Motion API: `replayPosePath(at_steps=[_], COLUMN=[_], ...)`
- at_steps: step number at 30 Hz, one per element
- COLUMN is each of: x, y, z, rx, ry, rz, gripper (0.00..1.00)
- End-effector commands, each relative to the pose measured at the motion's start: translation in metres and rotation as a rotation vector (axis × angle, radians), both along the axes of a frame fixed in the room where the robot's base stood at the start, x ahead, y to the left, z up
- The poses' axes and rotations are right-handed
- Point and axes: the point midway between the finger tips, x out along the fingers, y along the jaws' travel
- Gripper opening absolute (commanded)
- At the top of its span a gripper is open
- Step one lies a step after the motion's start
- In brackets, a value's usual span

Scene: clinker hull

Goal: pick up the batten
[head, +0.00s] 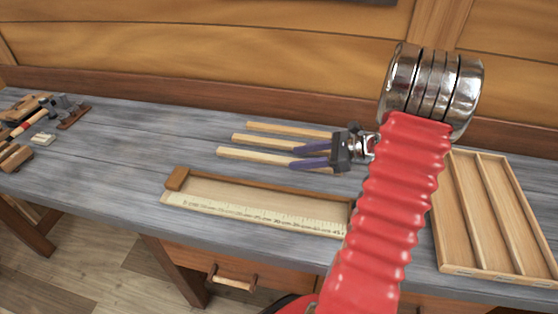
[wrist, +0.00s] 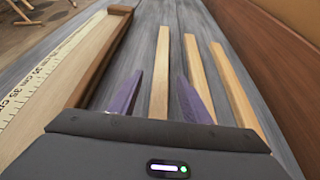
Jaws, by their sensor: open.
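Three pale wooden battens lie side by side on the grey bench: a front one (head: 245,155), a middle one (head: 255,140) and a back one (head: 285,130). My gripper (head: 288,155) is open and empty, its purple fingers pointing left along the right part of the front batten. In the wrist view, the front batten (wrist: 161,70) runs between the two fingertips (wrist: 160,80). The middle batten (wrist: 196,62) and back batten (wrist: 232,85) lie right of the fingers. I cannot tell the fingers' exact height; the battens' near ends are hidden behind my gripper.
A brown-edged measuring board with a ruler scale (head: 255,213) lies in front of the battens. A slotted wooden tray (head: 462,215) stands at the right. Tools (head: 65,107) lie at the far left. A plank wall (head: 200,45) rises behind. The bench left of the battens is clear.

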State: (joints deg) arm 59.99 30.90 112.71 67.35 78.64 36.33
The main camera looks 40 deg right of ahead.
Motion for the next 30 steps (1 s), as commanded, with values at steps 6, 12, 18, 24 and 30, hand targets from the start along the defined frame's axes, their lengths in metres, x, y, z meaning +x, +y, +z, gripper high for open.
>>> replayPosePath(at_steps=[6, 12, 18, 24, 30], x=[0.020, 0.034, 0.035, 0.035, 0.034], y=[0.015, 0.026, 0.027, 0.027, 0.027], z=[-0.011, -0.018, -0.019, -0.019, -0.019], rx=[0.001, 0.001, 0.000, 0.000, 0.000], ry=[0.001, 0.001, 0.000, 0.000, 0.000], rz=[0.003, 0.002, 0.000, 0.000, 0.000], gripper=[0.44, 0.44, 0.44, 0.44, 0.42])
